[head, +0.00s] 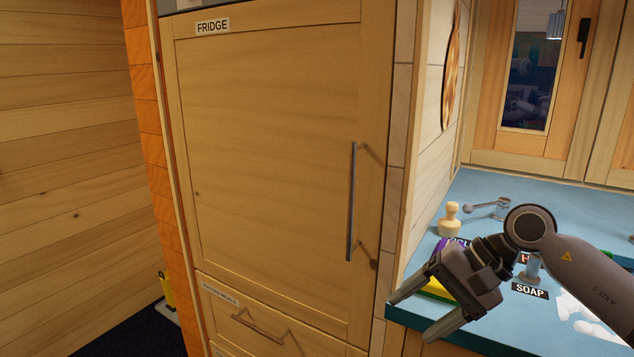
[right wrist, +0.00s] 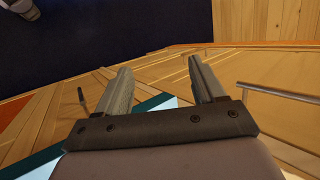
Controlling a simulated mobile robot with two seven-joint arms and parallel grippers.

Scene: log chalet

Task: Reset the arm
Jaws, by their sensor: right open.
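My right gripper (head: 418,318) is open and empty, with its two fingers apart. In the head view it hangs over the front left corner of the blue counter, to the right of the fridge door. My right arm comes in from the right edge, bent at the elbow-like joint. In the right wrist view the open fingers (right wrist: 160,82) point toward the wooden fronts and the dark floor, with nothing between them. My left gripper is not in view.
The wooden fridge door (head: 270,150) is shut, with a vertical metal handle (head: 351,200). A drawer (head: 260,320) below is shut. The blue counter (head: 480,205) holds a wooden stamp-like item (head: 450,220) and a soap label (head: 529,291). Dark floor (head: 130,335) lies at left.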

